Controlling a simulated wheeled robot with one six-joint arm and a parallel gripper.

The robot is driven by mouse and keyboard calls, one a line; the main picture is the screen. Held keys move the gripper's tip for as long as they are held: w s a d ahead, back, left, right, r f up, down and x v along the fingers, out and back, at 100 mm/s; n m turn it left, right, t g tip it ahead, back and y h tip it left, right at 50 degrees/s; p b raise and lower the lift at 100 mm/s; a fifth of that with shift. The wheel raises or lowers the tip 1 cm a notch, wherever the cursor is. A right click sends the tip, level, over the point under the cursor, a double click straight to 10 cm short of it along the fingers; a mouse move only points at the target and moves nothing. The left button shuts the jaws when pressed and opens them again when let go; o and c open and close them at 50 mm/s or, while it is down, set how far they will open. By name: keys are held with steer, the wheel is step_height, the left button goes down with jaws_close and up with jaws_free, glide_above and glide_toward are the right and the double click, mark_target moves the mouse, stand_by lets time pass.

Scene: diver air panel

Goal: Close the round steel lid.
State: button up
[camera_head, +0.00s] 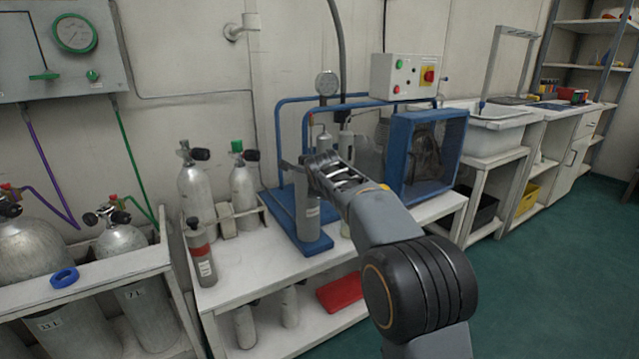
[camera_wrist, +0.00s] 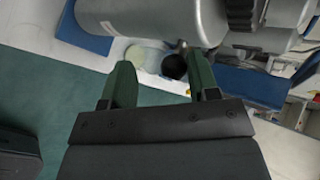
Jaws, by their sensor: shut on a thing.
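A grey steel cylinder (camera_head: 308,208) with a label stands upright on a blue stand (camera_head: 305,241) on the white bench. A large grey cylindrical body fills the top of the wrist view (camera_wrist: 140,18), with a rounded steel part that looks like the lid (camera_wrist: 205,22) at its right end. My gripper (camera_head: 308,168) is at the top of the cylinder. In the wrist view its green fingers (camera_wrist: 162,80) stand either side of a dark round knob (camera_wrist: 173,67) on a short metal stem below the lid. The grip itself is partly hidden, and how far the lid is open is unclear.
Two silver bottles (camera_head: 196,190) and a smaller red-collared bottle (camera_head: 200,258) stand left on the bench. A blue-framed box (camera_head: 428,150) stands close on the right. A pressure gauge (camera_head: 327,84) rises behind. Green floor (camera_head: 540,260) is clear at right.

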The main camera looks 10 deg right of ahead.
steer(key=shift+o, duration=0.3)
steer(key=shift+d+f, duration=0.2)
steer(key=shift+f, duration=0.05)
steer(key=shift+r, duration=0.15)
steer(key=p+v, duration=0.2)
steer(key=v, duration=1.1)
steer(key=shift+s+r+p, duration=0.2)
steer(key=shift+s+p, duration=0.05)
steer(key=shift+p, duration=0.05)
steer(key=s+d+r+n+g+p, duration=0.1)
steer(key=s+r+n+g+p, duration=0.1)
steer(key=s+r+n+p, duration=0.3)
steer(key=s+d+r+n+g+p, duration=0.2)
steer(key=s+r+n+p, duration=0.3)
steer(key=s+n+p, duration=0.4)
steer(key=s+d+r+n+g+p, duration=0.2)
steer(key=s+r+n+p, duration=0.4)
steer(key=s+p, duration=0.8)
steer(key=n+p, duration=0.1)
steer(key=p, duration=0.6)
steer(key=shift+g+y, duration=0.4)
